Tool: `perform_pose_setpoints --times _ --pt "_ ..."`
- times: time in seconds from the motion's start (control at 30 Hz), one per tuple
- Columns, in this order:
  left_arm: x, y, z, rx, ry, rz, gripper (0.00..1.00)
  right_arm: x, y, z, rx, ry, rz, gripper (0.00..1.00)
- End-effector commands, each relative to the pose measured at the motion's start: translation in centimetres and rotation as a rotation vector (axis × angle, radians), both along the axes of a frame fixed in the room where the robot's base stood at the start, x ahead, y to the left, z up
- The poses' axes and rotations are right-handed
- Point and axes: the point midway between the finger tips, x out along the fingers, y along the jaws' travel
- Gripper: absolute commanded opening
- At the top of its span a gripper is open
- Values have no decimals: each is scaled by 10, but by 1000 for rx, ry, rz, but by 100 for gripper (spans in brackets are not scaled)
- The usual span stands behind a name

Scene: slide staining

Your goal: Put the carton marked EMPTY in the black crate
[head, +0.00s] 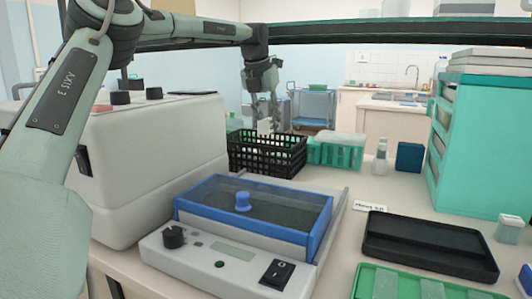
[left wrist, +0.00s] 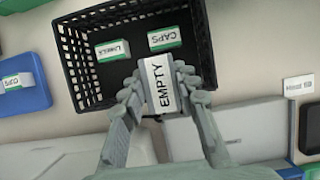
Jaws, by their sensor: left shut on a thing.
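The white carton marked EMPTY (left wrist: 160,86) is between the fingers of my left gripper (left wrist: 160,92), which is shut on it. In the left wrist view it overlaps the near rim of the black crate (left wrist: 72,65). In the head view my left gripper (head: 266,118) points down over the black mesh crate (head: 250,157). The carton is hard to make out there, and its height above the rim cannot be told. My right gripper is not in view.
A staining device with a blue-framed lid (head: 310,240) stands in front of the crate. A large white machine (head: 150,150) stands left. A green rack (head: 335,152), a white bottle (head: 380,162) and a blue box (head: 410,157) stand right. A black tray (head: 425,245) lies front right.

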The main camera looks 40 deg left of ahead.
Motion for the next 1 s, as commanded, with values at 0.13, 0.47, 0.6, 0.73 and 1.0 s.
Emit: perform_pose_setpoints --times 0.13,0.47,0.6,0.73,1.0 --pt "10 15 2 -2 -1 1 16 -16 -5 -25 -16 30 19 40" --pt "10 17 -59 -2 3 -3 16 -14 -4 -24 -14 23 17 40" --pt "10 17 -73 -1 1 -1 16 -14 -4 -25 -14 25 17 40" --pt "10 17 -81 -1 1 -1 16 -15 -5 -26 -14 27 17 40" --pt "10 17 -118 -2 1 -1 16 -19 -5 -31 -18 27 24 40"
